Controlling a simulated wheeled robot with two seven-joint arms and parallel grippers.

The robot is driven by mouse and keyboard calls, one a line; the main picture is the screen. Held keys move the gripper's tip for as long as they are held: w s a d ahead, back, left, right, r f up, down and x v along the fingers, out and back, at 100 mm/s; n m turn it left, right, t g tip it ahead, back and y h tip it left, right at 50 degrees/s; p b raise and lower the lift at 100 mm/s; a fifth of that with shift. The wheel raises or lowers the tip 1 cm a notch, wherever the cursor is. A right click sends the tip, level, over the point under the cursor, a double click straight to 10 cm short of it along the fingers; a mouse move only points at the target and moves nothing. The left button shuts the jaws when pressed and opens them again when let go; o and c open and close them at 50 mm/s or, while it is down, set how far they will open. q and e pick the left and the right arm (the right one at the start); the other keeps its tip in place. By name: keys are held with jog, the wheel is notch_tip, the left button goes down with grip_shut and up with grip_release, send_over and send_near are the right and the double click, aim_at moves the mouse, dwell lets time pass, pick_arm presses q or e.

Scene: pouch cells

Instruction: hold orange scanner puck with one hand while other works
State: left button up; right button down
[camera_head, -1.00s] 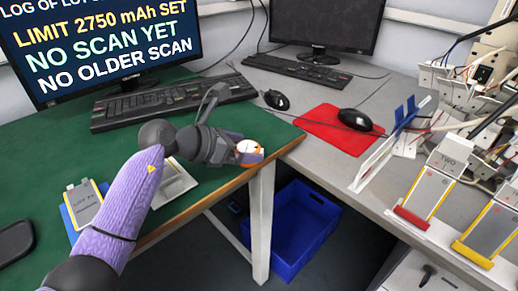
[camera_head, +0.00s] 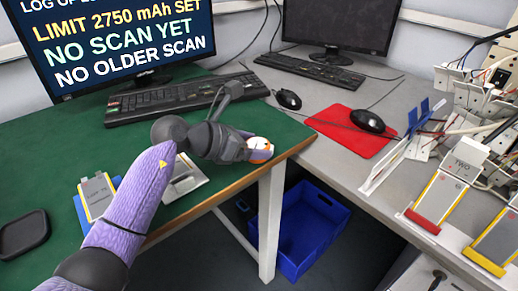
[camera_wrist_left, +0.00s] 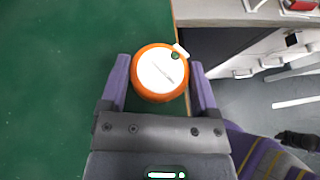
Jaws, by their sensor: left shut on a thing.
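The orange scanner puck (camera_wrist_left: 160,72) has a white top and sits between the two fingers of my left gripper (camera_wrist_left: 160,88) in the left wrist view. The gripper is shut on it. In the head view the puck (camera_head: 261,147) shows at the end of my left gripper (camera_head: 252,146), near the right edge of the green table (camera_head: 60,160). I cannot tell whether the puck touches the table top. My right gripper is not in view.
A pouch cell (camera_head: 97,194) lies on a blue pad at the left, near a dark tray (camera_head: 24,234). A light plate (camera_head: 187,180) is partly behind my arm. A monitor (camera_head: 110,40) reads "NO SCAN YET". A blue crate (camera_head: 318,232) stands on the floor. Numbered cell bays (camera_head: 437,200) are at right.

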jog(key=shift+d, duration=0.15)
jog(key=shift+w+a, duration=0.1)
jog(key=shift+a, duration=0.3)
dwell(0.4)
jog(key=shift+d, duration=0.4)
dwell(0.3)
